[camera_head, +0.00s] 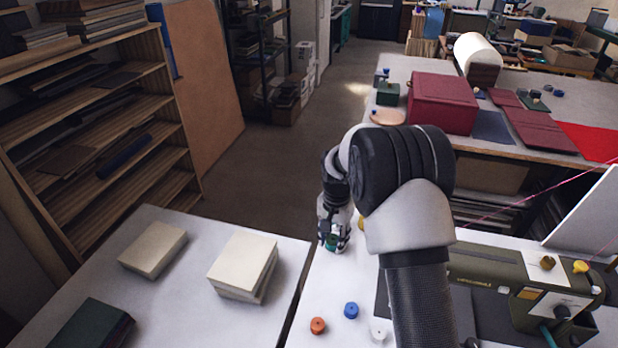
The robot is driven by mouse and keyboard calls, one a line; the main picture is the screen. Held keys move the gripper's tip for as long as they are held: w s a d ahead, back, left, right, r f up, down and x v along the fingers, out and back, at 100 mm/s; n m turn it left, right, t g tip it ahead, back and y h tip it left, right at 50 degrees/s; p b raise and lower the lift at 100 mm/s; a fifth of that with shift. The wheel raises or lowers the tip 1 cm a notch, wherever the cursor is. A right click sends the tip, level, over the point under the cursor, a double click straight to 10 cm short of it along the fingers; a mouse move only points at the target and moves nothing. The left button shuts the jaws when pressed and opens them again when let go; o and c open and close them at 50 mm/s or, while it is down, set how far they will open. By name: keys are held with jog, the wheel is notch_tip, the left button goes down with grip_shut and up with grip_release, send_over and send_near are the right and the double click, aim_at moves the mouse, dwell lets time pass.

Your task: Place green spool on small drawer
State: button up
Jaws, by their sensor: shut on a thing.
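My gripper (333,246) points down over the near white table, left of my arm's large black joint. It is shut on the green spool (331,241), of which only a small green part shows between the fingers. I cannot tell whether the spool touches the table. A small dark green box (388,95) stands on the far table beside a maroon box (443,103); it may be the small drawer, but this is too small to be sure.
An orange spool (318,325), a blue spool (351,310) and a white spool (379,332) stand on the near table. An olive machine (488,272) is at right. Cream blocks (243,266) lie on the left table. Floor (262,165) is open between the shelf and far table.

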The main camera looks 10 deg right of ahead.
jog(key=s+n+b, duration=0.3)
jog(key=s+n, duration=0.4)
jog(key=s, duration=0.7)
jog(key=shift+s+r+n, duration=0.4)
jog(key=shift+r, duration=0.05)
